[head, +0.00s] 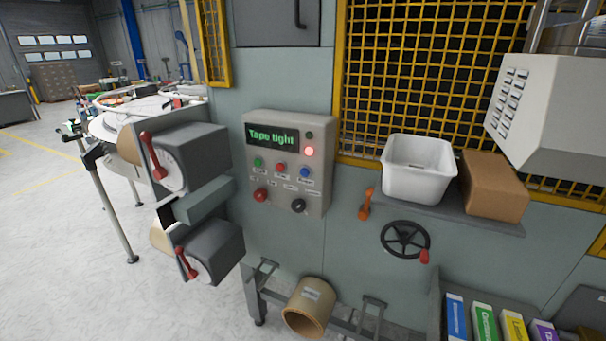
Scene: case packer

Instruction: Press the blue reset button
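The blue button (305,172) is at the right end of a row on the beige control panel (262,208), next to a red button (280,167) and a green button (258,162). The panel's display (272,138) reads "Tape tight" in green. A red lamp (309,151) is lit beside it, below a dark lamp (309,135). A larger red knob (261,195) and a black knob (298,205) sit lower on the panel. Neither of my grippers is in the head view, and nothing covers the blue button.
Grey units with red levers (202,158) stick out left of the panel. On the right, a shelf (455,212) holds a white bin (417,170) and a brown box (494,186). An orange handle (366,204) and a black handwheel (405,240) are below. The space before the panel is clear.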

